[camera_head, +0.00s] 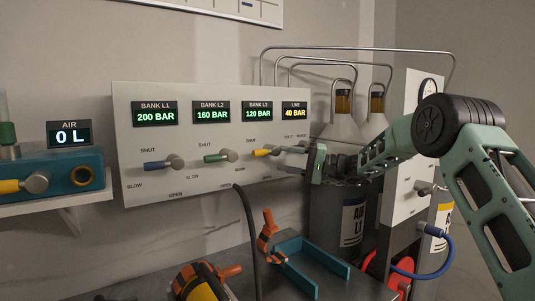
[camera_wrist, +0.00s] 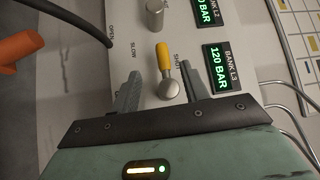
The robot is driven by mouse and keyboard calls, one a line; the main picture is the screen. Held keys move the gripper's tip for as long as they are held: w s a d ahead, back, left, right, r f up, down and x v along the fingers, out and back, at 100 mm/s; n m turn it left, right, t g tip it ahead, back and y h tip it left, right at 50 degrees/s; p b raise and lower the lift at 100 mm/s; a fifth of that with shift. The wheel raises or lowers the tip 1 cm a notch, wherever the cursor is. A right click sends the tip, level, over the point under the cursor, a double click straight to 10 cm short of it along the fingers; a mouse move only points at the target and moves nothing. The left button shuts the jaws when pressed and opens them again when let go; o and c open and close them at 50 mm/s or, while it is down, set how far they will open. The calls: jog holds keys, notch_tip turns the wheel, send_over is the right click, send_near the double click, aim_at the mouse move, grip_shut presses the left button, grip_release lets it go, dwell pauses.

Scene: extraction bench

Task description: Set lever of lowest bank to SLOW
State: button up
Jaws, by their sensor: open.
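The wall panel (camera_head: 215,185) shows BANK L1 at 200 BAR, BANK L2 at 160 BAR and BANK L3 at 120 BAR, the lowest bank display (camera_head: 258,111). The BANK L3 lever (camera_head: 262,152) has a yellow handle and a grey knob. Its handle also shows in the wrist view (camera_wrist: 163,58), pointing between the SHUT and SLOW labels. My gripper (camera_head: 291,160) is at the panel's right part. In the wrist view, my gripper (camera_wrist: 160,82) is open, with one finger on each side of the yellow lever; I cannot tell whether either touches it.
The BANK L1 lever (camera_head: 157,165) is blue and the BANK L2 lever (camera_head: 217,158) green. A black hose (camera_head: 249,230) rises before the panel. An orange-handled tool (camera_head: 268,236) and a blue bracket (camera_head: 315,268) are below. A grey AIR L1 cylinder (camera_head: 325,220) stands right.

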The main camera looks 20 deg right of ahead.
aim_at(266, 154)
jog(key=x, duration=0.2)
jog(key=p+x, duration=0.1)
jog(key=x, duration=0.1)
jog(key=p+x, duration=0.1)
jog(key=shift+w+a+r, duration=0.15)
jog(key=shift+w+r, duration=0.2)
jog(key=shift+w, duration=0.2)
jog(key=shift+w+a, duration=0.3)
jog(key=shift+a, duration=0.3)
grip_shut()
